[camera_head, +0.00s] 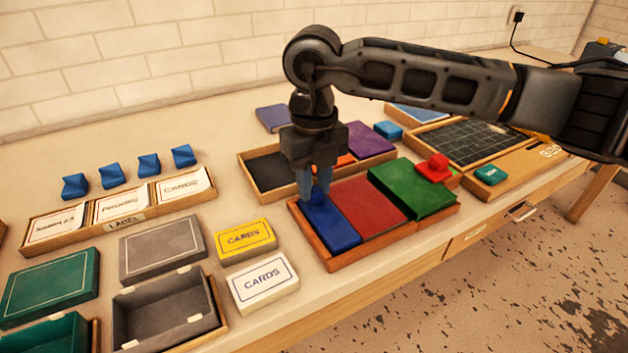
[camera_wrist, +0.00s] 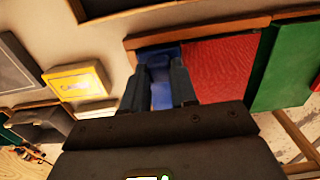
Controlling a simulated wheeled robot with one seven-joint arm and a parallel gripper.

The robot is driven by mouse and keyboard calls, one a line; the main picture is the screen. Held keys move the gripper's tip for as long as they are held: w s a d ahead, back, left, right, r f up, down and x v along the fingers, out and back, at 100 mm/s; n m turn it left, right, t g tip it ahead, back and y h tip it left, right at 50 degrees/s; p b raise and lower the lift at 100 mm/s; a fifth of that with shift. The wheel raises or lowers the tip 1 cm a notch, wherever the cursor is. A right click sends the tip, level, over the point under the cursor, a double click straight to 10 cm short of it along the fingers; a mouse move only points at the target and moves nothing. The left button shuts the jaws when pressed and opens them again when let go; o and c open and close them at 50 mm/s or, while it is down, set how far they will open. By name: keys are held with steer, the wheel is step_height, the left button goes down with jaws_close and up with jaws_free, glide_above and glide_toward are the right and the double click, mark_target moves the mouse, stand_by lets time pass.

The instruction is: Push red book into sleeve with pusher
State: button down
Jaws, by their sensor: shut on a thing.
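The red book (camera_head: 368,207) lies flat in a wooden tray (camera_head: 335,262), and it also shows in the wrist view (camera_wrist: 217,66). A blue block (camera_head: 329,226), which looks like the pusher, lies along its left side, with little or no gap. A taller green piece (camera_head: 411,187), apparently the sleeve, stands at its right side. Whether the red book's right edge is inside it is hidden. My gripper (camera_head: 318,196) points down over the blue block and is shut on its blue knob, seen between the fingers in the wrist view (camera_wrist: 161,93).
A red knobbed piece (camera_head: 433,168) sits by the green piece's far corner. Behind is a tray with dark, orange and purple (camera_head: 370,138) pieces. Yellow (camera_head: 245,240) and white (camera_head: 263,282) card boxes stand left of the tray. The table edge runs close in front.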

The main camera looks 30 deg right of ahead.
steer(key=d+b, duration=0.4)
steer(key=d, duration=0.6)
steer(key=shift+d, duration=0.65)
steer(key=c, duration=0.9)
jaws_free()
steer(key=shift+r, duration=0.15)
step_height(320, 180, up, 8)
steer(key=shift+f, duration=0.2)
